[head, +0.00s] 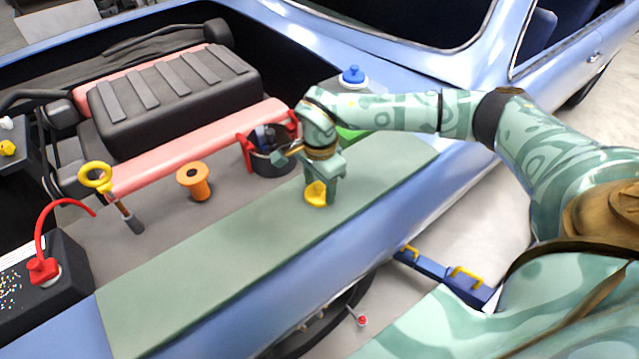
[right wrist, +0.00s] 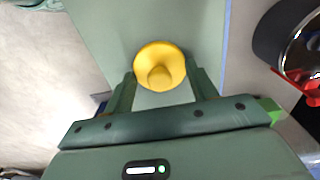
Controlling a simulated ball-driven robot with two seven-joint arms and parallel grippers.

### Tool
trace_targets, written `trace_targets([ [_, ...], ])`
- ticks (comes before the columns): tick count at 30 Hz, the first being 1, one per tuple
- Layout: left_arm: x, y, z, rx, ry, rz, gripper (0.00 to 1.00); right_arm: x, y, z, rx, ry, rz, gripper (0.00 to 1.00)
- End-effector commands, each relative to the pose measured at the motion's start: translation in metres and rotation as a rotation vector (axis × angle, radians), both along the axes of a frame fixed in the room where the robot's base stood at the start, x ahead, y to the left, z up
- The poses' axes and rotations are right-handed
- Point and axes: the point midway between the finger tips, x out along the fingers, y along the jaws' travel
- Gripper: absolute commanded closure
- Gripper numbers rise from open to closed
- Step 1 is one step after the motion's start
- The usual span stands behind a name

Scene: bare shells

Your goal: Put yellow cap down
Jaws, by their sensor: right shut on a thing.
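The yellow cap (head: 316,194) is round with a knob in its middle. It is at the green mat (head: 215,263) on the car's front edge, low over it or touching it; I cannot tell which. My right gripper (head: 322,190) is shut on the cap and points down at the mat. In the right wrist view the cap (right wrist: 159,66) sits between the two fingers (right wrist: 160,88), knob towards the camera. My left gripper is not in view.
A dark pot with red handles (head: 270,160) stands behind the gripper. An orange spool-like part (head: 193,181), a yellow-ringed dipstick (head: 97,178) and a black battery with a red clamp (head: 42,270) are to the left. A blue cap (head: 353,75) is further back. The mat's left part is clear.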

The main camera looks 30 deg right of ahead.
Motion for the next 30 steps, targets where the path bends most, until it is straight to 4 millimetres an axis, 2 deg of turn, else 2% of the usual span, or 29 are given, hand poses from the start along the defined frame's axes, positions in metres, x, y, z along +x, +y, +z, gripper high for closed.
trace_targets([
  [3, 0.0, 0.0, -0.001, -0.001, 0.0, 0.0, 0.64, 0.0, 0.0, -0.003, 0.0, 0.001, 0.0, 0.65],
  [4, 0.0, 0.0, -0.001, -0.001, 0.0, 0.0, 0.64, 0.0, 0.0, -0.003, 0.0, 0.001, 0.0, 0.37],
  [6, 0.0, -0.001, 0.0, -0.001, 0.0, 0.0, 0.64, 0.0, 0.0, -0.002, 0.0, 0.001, 0.0, 0.21],
  [14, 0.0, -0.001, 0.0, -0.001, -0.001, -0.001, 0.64, 0.0, 0.0, -0.002, 0.0, 0.0, 0.0, 0.21],
  [17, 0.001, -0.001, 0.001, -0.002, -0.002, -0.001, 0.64, 0.0, 0.0, 0.005, 0.0, -0.002, 0.0, 0.21],
  [20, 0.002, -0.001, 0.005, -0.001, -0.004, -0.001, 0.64, 0.001, -0.001, 0.022, -0.001, -0.004, -0.001, 0.21],
  [30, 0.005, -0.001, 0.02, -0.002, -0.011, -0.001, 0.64, 0.001, 0.0, 0.1, 0.0, -0.005, 0.0, 0.21],
])
